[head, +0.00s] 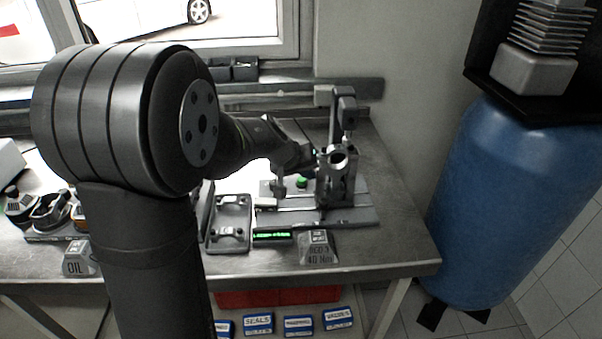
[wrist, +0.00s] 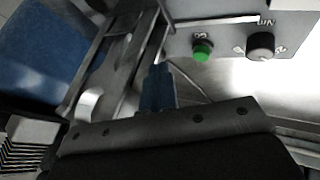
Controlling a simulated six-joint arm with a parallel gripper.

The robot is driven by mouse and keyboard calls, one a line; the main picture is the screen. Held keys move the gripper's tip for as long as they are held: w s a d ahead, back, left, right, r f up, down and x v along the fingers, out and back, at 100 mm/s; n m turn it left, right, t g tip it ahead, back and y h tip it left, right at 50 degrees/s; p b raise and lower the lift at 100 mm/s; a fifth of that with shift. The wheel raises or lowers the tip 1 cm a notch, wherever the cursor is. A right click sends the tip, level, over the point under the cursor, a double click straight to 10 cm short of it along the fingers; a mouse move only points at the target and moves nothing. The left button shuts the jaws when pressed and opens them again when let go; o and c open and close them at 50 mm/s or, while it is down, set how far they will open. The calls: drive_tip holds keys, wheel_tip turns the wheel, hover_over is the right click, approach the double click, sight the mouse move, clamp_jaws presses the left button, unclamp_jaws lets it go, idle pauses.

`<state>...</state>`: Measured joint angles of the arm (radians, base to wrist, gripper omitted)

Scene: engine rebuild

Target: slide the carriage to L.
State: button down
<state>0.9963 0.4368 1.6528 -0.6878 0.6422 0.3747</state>
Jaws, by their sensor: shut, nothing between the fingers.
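A grey machine (head: 337,185) with an upright column and a round bore stands on a flat base plate (head: 358,214) at the right of the bench. Its block, which may be the carriage, sits by pale rails (head: 290,208). No L mark can be read. My gripper (wrist: 158,78) is shut and empty in the wrist view, its fingertips close beside dark metal bars. In the head view my arm reaches in from the left, and its end is against or just in front of the machine; contact cannot be told.
A panel with a green button (wrist: 203,50) and a black knob (wrist: 262,46) lies close to the fingers. A blue barrel (head: 520,200) is right of the bench.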

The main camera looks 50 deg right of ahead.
drive_tip(key=s+d, duration=0.4)
drive_tip(key=shift+s, duration=0.1)
drive_tip(key=w+a, duration=0.3)
drive_tip(key=w, duration=0.1)
approach(327, 168)
drive_tip(key=w+f, duration=0.1)
drive_tip(key=w+a+f, duration=0.1)
drive_tip(key=w, duration=0.1)
drive_tip(key=shift+w+a+f, duration=0.15)
drive_tip(key=shift+f, duration=0.05)
